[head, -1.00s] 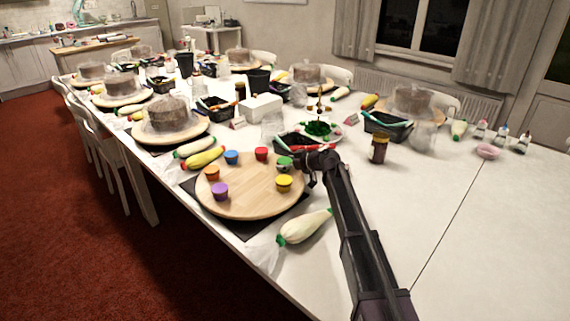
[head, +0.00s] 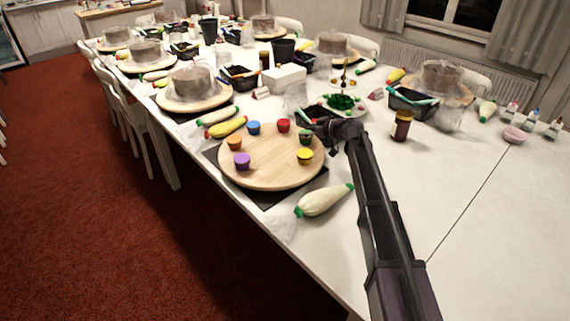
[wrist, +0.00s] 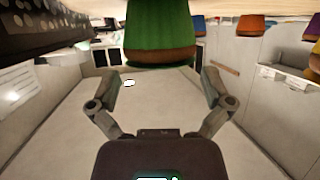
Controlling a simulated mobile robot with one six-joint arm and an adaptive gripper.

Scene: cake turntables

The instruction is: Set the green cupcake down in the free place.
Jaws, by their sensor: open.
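The green cupcake (head: 306,137) stands upright on the right side of the round wooden turntable (head: 270,165), between the red cupcake (head: 283,125) and the yellow cupcake (head: 304,156). My gripper (head: 328,130) is just right of the green cupcake. In the wrist view the green cupcake (wrist: 161,30) fills the top middle, in front of my gripper (wrist: 163,82). The fingers are spread wide and nothing is between their tips. The blue cupcake (head: 253,127), orange cupcake (head: 235,142) and purple cupcake (head: 242,161) complete the ring along the turntable's edge.
A white piping bag (head: 323,200) lies near the table's front edge. A yellow piping bag (head: 227,127) lies behind the turntable. A black tray (head: 318,116) and a brown jar (head: 401,126) stand close to my arm. The turntable's middle is bare.

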